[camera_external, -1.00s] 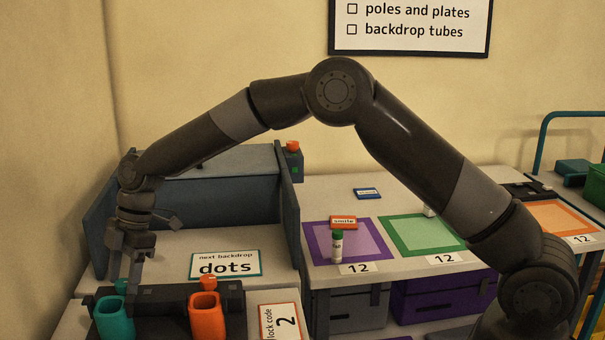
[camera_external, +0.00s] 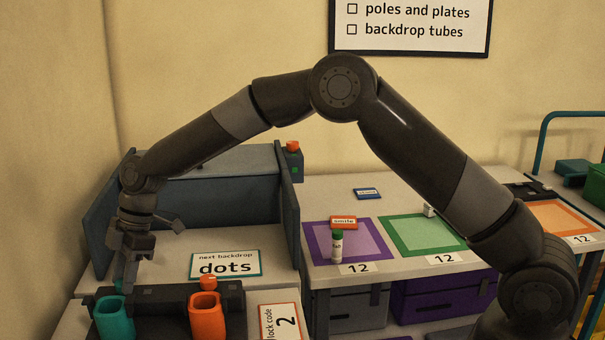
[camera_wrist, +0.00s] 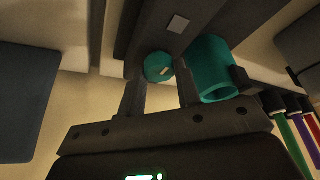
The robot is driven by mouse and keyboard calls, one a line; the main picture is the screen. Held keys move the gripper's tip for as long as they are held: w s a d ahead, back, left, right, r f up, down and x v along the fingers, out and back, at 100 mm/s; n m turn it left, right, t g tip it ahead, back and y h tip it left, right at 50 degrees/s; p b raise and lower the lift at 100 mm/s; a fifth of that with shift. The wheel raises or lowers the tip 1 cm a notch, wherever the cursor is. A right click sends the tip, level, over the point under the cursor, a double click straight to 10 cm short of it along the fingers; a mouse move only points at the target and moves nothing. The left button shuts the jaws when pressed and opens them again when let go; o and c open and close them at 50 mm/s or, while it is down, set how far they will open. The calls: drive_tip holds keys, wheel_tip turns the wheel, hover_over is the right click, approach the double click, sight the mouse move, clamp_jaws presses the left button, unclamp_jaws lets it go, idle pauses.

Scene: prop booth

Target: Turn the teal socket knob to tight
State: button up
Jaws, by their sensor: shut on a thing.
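The teal socket (camera_external: 114,320) stands upright on the dark fixture at the lower left. It also shows in the wrist view (camera_wrist: 213,72). The round teal knob (camera_wrist: 157,66), with a pale mark on its face, sits beside the socket in the wrist view, between my fingertips. My gripper (camera_external: 125,281) points down behind the teal socket and is shut on the teal knob. It also shows in the wrist view (camera_wrist: 160,82). In the external view my fingers largely hide the knob. No tight marking is readable.
An orange socket (camera_external: 207,318) with an orange knob (camera_external: 209,284) behind it stands to the right on the same dark fixture (camera_external: 160,303). A "dots" card (camera_external: 225,266) and a lock code card (camera_external: 281,322) lie nearby. A grey-blue panel (camera_external: 225,190) stands behind.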

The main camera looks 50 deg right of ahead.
drive_tip(key=m+t, duration=0.1)
drive_tip(key=m, duration=0.2)
drive_tip(key=m+t, duration=0.1)
drive_tip(key=m, duration=0.2)
drive_tip(key=shift+s+a+h, duration=0.1)
drive_tip(key=shift+s+h, duration=0.05)
drive_tip(key=shift+h, duration=0.25)
drive_tip(key=m+t, duration=0.1)
drive_tip(key=m, duration=0.1)
drive_tip(key=m+h, duration=0.1)
drive_tip(key=m, duration=0.2)
drive_tip(key=shift+s+a+m+t+h, duration=0.15)
drive_tip(key=shift+m+t+h, duration=0.15)
drive_tip(key=shift+t, duration=0.1)
drive_tip(key=m+h, duration=0.1)
drive_tip(key=m, duration=0.1)
drive_tip(key=m+h, duration=0.1)
drive_tip(key=m, duration=0.2)
drive_tip(key=shift+a, duration=0.15)
drive_tip(key=m+h, duration=0.2)
drive_tip(key=m, duration=0.3)
drive_tip(key=shift+m, duration=0.4)
drive_tip(key=o, duration=1)
drive_tip(key=shift+c, duration=0.2)
drive_tip(key=shift+r, duration=0.1)
